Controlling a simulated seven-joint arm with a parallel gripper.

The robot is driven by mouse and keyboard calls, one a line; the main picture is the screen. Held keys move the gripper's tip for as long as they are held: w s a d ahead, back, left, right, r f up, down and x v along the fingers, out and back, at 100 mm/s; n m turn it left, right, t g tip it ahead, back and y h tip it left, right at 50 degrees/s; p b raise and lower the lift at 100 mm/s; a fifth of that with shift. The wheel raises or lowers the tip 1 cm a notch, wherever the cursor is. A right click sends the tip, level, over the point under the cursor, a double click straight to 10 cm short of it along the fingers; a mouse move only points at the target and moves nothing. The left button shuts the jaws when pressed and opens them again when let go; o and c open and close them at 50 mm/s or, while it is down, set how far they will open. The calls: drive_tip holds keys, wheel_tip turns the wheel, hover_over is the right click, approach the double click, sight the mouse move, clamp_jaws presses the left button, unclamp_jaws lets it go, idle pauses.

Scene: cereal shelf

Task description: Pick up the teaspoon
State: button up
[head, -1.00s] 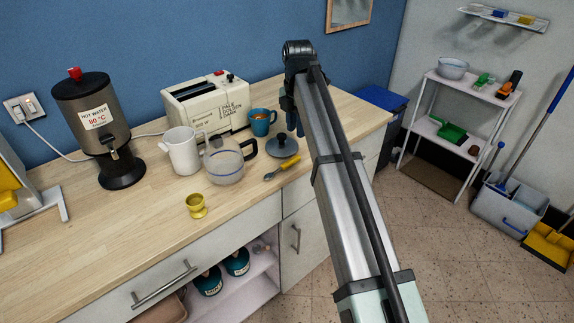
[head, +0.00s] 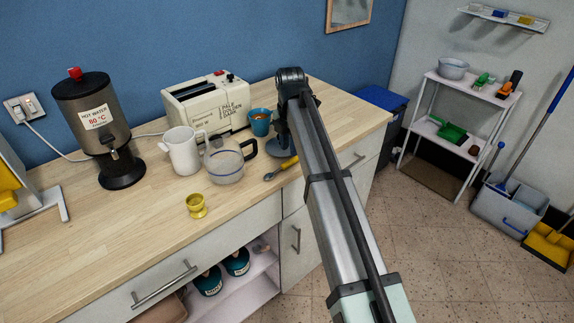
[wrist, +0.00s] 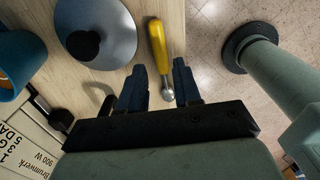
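The teaspoon has a yellow handle and a metal bowl. In the head view the teaspoon (head: 270,176) lies on the wooden counter (head: 100,230) near its front edge, with its handle end close to my arm. In the wrist view the teaspoon (wrist: 158,45) lies with its bowl towards my gripper and its handle pointing away. My gripper (wrist: 160,67) is open, with a dark blue finger on either side of the spoon's bowl and neck in the picture. Nothing is held. I cannot tell how high the fingers are above the counter.
A grey lid (wrist: 100,30) with a black knob lies left of the spoon. A blue mug (head: 260,122), a glass jug (head: 226,162), a white jug (head: 184,150), a toaster (head: 206,103) and a yellow egg cup (head: 196,206) stand nearby. The counter's front edge is close.

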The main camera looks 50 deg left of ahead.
sight(289, 161)
wheel_tip(289, 161, down, 5)
drive_tip(key=shift+s+r, duration=0.1)
drive_tip(key=shift+s, duration=0.05)
clamp_jaws()
idle(0.4)
